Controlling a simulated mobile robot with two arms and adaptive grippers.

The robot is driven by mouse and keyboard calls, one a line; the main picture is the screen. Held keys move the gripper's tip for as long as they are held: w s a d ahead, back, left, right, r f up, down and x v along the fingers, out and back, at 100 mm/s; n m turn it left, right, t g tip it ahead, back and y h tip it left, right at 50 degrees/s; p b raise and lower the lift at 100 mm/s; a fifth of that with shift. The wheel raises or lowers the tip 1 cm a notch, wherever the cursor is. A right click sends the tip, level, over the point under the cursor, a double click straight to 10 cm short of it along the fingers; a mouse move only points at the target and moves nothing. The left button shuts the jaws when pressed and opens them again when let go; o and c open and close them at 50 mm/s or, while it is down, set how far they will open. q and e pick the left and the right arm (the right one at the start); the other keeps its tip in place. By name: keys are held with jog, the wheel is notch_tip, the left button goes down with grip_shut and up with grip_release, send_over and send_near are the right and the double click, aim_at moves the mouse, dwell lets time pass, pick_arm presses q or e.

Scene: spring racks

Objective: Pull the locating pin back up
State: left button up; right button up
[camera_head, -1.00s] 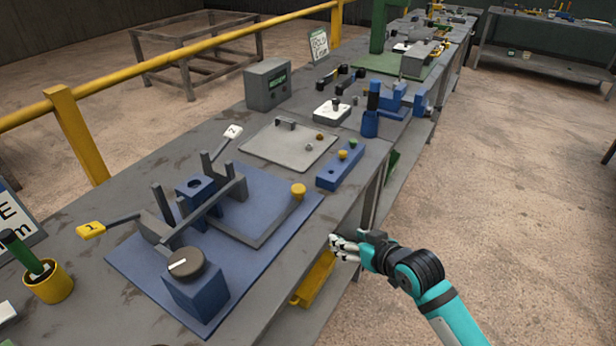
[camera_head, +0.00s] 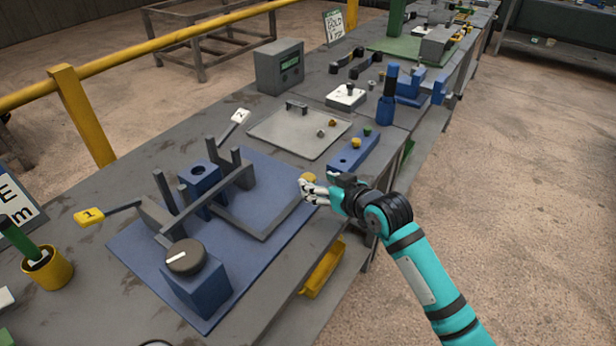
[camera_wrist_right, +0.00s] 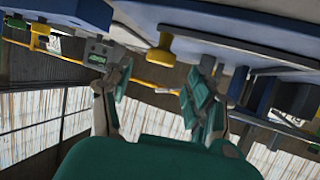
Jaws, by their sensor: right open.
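A yellow knob (camera_head: 308,178), which looks like the head of the locating pin, stands at the right edge of the blue fixture plate (camera_head: 150,264), by the end of a grey angled bar. The pin's shaft cannot be made out. My right gripper (camera_head: 312,192) is open and empty beside the knob, partly covering it in the head view. In the right wrist view, which looks upside down, the yellow knob (camera_wrist_right: 160,55) shows between and beyond the two spread fingers (camera_wrist_right: 158,80). I cannot tell whether they touch it. My left gripper is not in view.
A blue bar with knobs (camera_head: 352,154) lies behind the gripper. The aisle at right is clear.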

aim_at(309, 178)
jog(key=x, duration=0.5)
jog(key=shift+w+a+f, duration=0.15)
jog(key=shift+w+a, duration=0.05)
jog(key=shift+w, duration=0.1)
jog(key=shift+c, duration=0.3)
grip_shut()
